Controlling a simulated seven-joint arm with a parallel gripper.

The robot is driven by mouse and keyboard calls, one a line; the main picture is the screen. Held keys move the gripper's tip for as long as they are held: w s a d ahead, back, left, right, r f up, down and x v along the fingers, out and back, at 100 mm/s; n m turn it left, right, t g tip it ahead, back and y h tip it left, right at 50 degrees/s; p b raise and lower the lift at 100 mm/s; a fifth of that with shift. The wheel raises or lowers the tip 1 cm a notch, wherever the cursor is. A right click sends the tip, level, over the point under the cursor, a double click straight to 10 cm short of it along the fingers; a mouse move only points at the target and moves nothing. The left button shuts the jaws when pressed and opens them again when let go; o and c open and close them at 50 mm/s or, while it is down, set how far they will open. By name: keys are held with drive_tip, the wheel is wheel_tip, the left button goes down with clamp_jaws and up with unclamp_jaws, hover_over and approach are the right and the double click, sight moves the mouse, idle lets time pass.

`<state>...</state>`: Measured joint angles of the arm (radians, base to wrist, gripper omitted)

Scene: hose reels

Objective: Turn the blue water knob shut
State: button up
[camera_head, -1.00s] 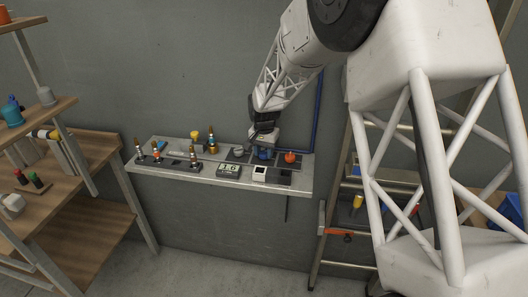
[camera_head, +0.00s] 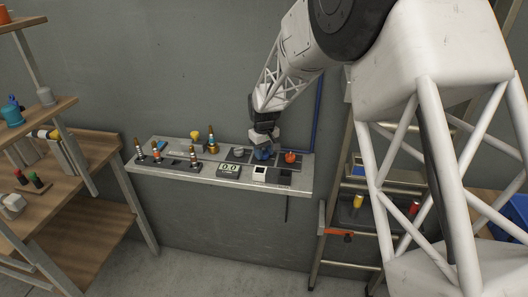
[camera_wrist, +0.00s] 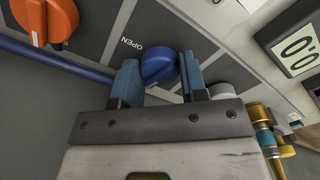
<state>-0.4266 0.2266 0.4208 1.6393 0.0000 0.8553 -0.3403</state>
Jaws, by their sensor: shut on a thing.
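The blue water knob (camera_wrist: 159,64) is between the two blue-grey fingers of my gripper (camera_wrist: 160,78) in the wrist view. The fingers are shut on its sides. The word OPEN is printed on the grey panel beside the knob. In the head view my gripper (camera_head: 263,151) reaches down onto the shelf panel. The knob shows there only as a small blue patch, mostly hidden by the gripper. A display (camera_head: 229,168) on the shelf reads 0.0, and it also shows in the wrist view (camera_wrist: 298,46).
An orange knob (camera_head: 290,157) sits close to the right of my gripper. Brass fittings and small bottles (camera_head: 195,152) stand on the left of the shelf (camera_head: 230,182). A blue pipe (camera_head: 317,115) runs up the wall. A ladder (camera_head: 333,190) stands to the right.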

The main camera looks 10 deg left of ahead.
sight(264, 151)
drive_tip(key=shift+n, duration=1.2)
drive_tip(key=o, duration=0.9)
drive_tip(key=shift+r, duration=0.1)
drive_tip(key=shift+r, duration=3.85)
